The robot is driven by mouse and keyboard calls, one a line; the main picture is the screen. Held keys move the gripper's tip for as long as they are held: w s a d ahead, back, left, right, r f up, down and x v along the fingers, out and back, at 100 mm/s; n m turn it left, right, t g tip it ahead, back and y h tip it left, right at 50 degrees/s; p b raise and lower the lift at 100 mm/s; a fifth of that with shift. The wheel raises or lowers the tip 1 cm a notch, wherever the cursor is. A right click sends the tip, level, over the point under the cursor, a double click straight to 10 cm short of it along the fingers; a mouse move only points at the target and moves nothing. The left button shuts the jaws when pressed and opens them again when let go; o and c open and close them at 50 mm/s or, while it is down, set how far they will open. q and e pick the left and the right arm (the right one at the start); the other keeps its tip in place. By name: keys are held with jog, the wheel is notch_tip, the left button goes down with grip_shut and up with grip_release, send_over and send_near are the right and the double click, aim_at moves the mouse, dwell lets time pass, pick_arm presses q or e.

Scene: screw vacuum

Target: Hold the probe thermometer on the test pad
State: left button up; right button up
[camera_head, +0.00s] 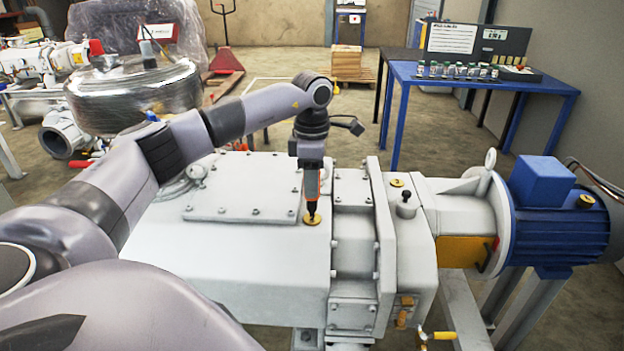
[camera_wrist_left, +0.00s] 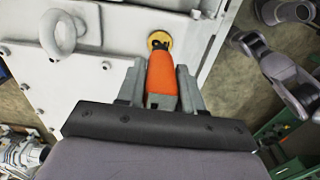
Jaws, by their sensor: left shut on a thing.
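My left gripper (camera_head: 311,188) is shut on the orange probe thermometer (camera_wrist_left: 162,77), which also shows as an orange and black body in the head view (camera_head: 312,207). The probe points down over a round brass test pad (camera_head: 312,220) on the white pump housing (camera_head: 240,255). Its dark tip appears to meet the pad in the head view. In the wrist view the pad (camera_wrist_left: 159,40) shows just beyond the probe's far end, and the tip's contact is hidden there. Similar brass pads sit on the housing further right (camera_head: 397,183) and on the blue motor (camera_head: 586,201). My right gripper is not seen.
A bolted cover plate (camera_head: 245,187) lies left of the probe, and a raised flange (camera_head: 352,230) stands close on its right. A lifting eye (camera_wrist_left: 64,32) shows in the wrist view. A blue table (camera_head: 480,83) with small bottles stands at the back right.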

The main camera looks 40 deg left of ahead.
pick_arm(q)
jog(key=shift+f, duration=0.5)
dwell(0.4)
dwell(1.5)
notch_tip(320, 180, up, 3)
jog(key=shift+f+p, duration=0.2)
jog(key=shift+p, duration=1.05)
jog(key=shift+r+p, duration=0.65)
jog(key=shift+r, duration=1.55)
